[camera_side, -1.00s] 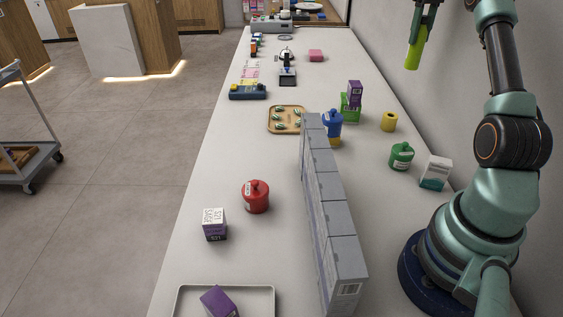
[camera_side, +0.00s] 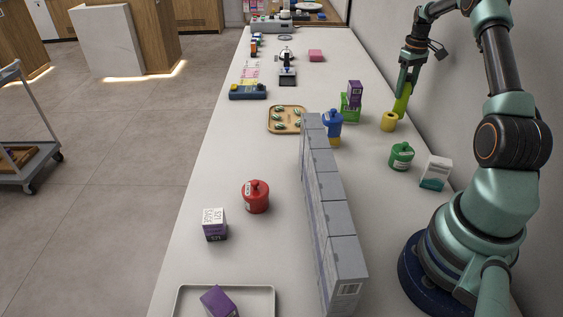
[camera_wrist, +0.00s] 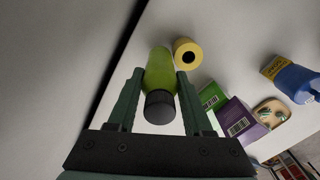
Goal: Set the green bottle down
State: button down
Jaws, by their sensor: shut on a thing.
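The lime-green bottle (camera_side: 402,103) is held in my gripper (camera_side: 407,84), low beside the wall and close to the yellow roll (camera_side: 389,122). It leans a little in the side view. In the wrist view the bottle (camera_wrist: 158,68) lies between the two fingers of my gripper (camera_wrist: 159,82), its dark end (camera_wrist: 159,108) towards the camera. The yellow roll (camera_wrist: 187,54) stands just right of it there. I cannot tell whether the bottle's lower end touches the counter.
A green jar (camera_side: 402,157) and a white-teal box (camera_side: 435,173) stand nearer my base. A row of grey boxes (camera_side: 328,200) runs along the counter.

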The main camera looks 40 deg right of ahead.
aim_at(400, 105)
jog(key=shift+f, duration=1.05)
jog(key=shift+f, duration=0.2)
jog(key=shift+c, duration=1.6)
grip_release()
